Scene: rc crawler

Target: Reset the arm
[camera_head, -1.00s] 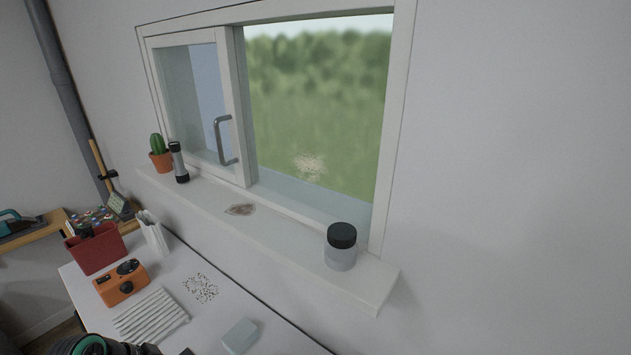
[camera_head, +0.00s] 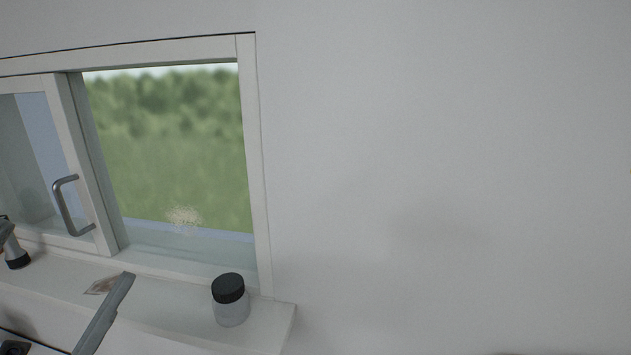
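My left gripper (camera_head: 66,252) comes in at the lower left. One grey finger slants up in front of the sill, and what looks like the other finger is at the left edge, wide apart from it. Nothing shows between them. Most of the gripper's body is cut off by the picture's edge. My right gripper is not in view.
A jar with a black lid (camera_head: 230,299) stands on the window sill (camera_head: 177,300). A flat brownish piece (camera_head: 103,285) lies on the sill, partly near the finger. A flashlight (camera_head: 16,255) stands at the left. The window handle (camera_head: 67,205) sticks out. The right wall is bare.

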